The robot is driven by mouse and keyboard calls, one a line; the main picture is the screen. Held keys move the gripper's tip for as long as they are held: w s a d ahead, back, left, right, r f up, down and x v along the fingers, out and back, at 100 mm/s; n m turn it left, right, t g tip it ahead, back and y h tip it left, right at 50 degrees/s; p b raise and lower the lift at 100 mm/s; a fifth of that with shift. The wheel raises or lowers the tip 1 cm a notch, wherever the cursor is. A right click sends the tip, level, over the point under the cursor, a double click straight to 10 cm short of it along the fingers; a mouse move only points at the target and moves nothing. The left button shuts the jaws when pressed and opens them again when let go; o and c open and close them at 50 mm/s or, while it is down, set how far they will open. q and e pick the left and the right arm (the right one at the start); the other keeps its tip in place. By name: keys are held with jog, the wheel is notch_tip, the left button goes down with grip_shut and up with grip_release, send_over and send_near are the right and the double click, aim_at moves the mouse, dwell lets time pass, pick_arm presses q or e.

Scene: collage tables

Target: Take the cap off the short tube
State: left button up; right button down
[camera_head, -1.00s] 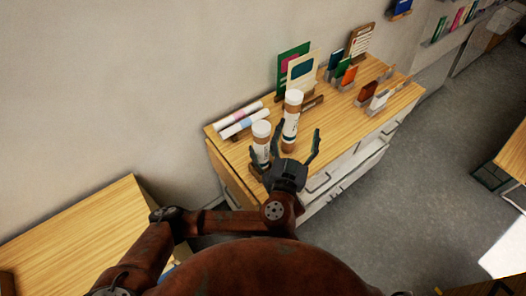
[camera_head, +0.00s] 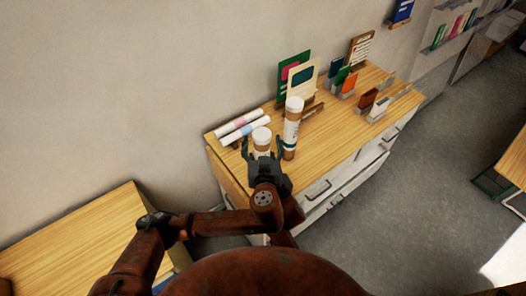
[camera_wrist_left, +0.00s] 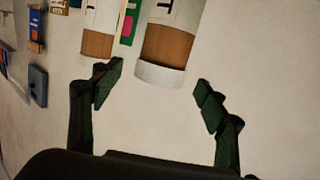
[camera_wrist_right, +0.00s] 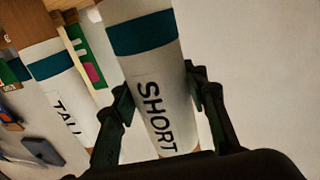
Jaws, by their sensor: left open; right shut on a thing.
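The short tube (camera_head: 261,149) stands upright on the wooden top with its white cap (camera_head: 261,134) on. In the right wrist view its label reads SHORT (camera_wrist_right: 156,118), and my right gripper (camera_wrist_right: 160,88) is shut on its body. In the head view my right gripper cannot be made out behind the left one. My left gripper (camera_head: 262,148) is open, its fingers spread on either side of the short tube. The left wrist view shows the cap (camera_wrist_left: 160,75) between and just beyond the left fingertips (camera_wrist_left: 160,78), with clear gaps on both sides.
The tall tube (camera_head: 291,130) stands close on the right of the short one. Paper rolls (camera_head: 240,128) lie behind to the left. Cards and books (camera_head: 298,80) stand further back on the cabinet top (camera_head: 330,128). A lower table (camera_head: 75,245) is at left.

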aim_at(262, 134)
pick_arm(q)
jog(key=shift+w+f, duration=0.2)
jog(key=shift+w, duration=0.7)
jog(key=shift+w+f, duration=0.15)
jog(key=shift+w, duration=0.75)
jog(key=shift+c, duration=0.2)
jog(key=c, duration=1.4)
jog(key=shift+o, duration=0.2)
jog(key=shift+r, duration=0.3)
jog(key=shift+r, duration=0.85)
